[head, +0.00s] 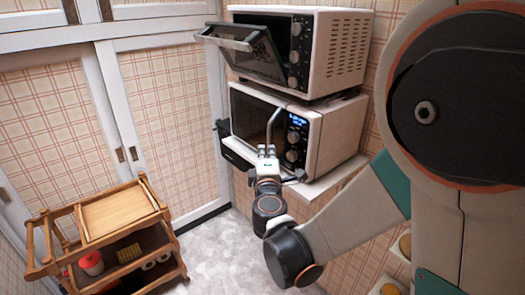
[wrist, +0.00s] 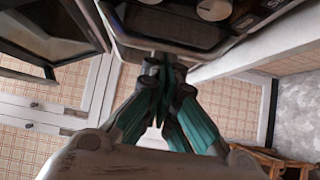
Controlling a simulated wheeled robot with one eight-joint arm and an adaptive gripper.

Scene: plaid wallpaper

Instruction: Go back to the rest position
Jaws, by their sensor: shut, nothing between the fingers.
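My gripper (head: 267,153) is at the front of the lower microwave (head: 330,145) in the head view, with my forearm rising to it from below. In the wrist view its two teal-sided fingers (wrist: 161,62) are drawn together and hold nothing. The fingertips point toward an appliance front with round knobs (wrist: 213,9). I cannot tell whether they touch it. The microwave has a lit blue display and knobs on its right side. A thin grey bar shows just above my gripper; I cannot tell what it belongs to.
An upper oven (head: 335,50) stands on the microwave, its door (head: 250,55) tilted open toward the room. A wooden cart (head: 118,212) with several items stands lower left. A white shelf edge (head: 330,182) runs under the microwave. Grey floor (head: 225,255) is clear between cart and arm.

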